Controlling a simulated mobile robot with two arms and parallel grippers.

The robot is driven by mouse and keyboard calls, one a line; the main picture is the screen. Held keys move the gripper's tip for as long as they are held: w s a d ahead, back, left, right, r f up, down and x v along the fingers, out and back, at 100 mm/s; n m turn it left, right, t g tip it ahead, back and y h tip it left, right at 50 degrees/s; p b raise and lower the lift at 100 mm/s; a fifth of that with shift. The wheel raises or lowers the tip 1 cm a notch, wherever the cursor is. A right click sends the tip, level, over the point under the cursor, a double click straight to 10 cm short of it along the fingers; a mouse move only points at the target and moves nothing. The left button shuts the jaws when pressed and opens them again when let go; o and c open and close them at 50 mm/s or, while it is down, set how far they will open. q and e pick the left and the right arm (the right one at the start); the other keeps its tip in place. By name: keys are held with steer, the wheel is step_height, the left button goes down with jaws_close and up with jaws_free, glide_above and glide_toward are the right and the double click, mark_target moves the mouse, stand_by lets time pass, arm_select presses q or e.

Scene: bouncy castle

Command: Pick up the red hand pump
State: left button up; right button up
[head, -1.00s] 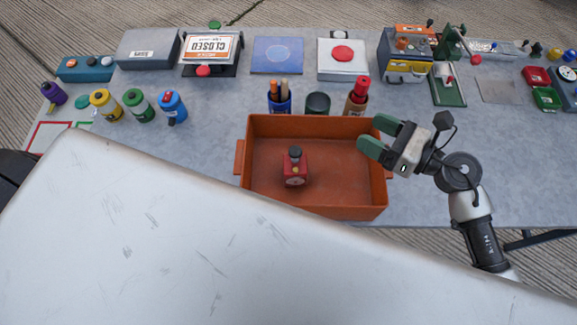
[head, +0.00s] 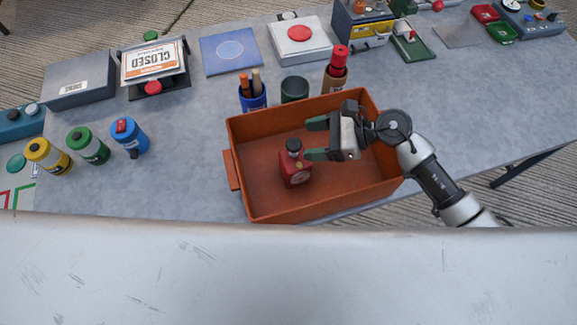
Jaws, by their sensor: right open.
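The red hand pump (head: 296,171), a small red body with a dark round cap, stands in the orange crate (head: 243,195), left of the crate's middle. My right gripper (head: 314,139) is open over the crate. Its two green-padded fingers point left, and the lower fingertip is close to the pump's cap on its right. I cannot tell whether they touch. Nothing shows between the fingers. My left gripper is out of view.
Behind the crate stand a blue pen cup (head: 252,98), a dark green cup (head: 294,89) and a brown holder (head: 336,80) with a red top. Yellow (head: 48,156), green (head: 88,146) and blue (head: 130,137) bottles stand left.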

mark_target(299, 143)
steer(key=shift+s+a+p, duration=0.1)
steer(key=shift+a+p, duration=0.4)
steer(key=shift+a, duration=0.35)
steer(key=x, duration=0.1)
steer(key=p+x, duration=0.1)
steer(key=x, duration=0.1)
steer(key=p+x, duration=0.1)
steer(key=shift+s+a, duration=0.2)
steer(key=shift+s, duration=0.1)
steer(key=shift+a+f, duration=0.1)
steer(key=shift+f, duration=0.05)
steer(key=shift+c, duration=1.1)
jaws_close()
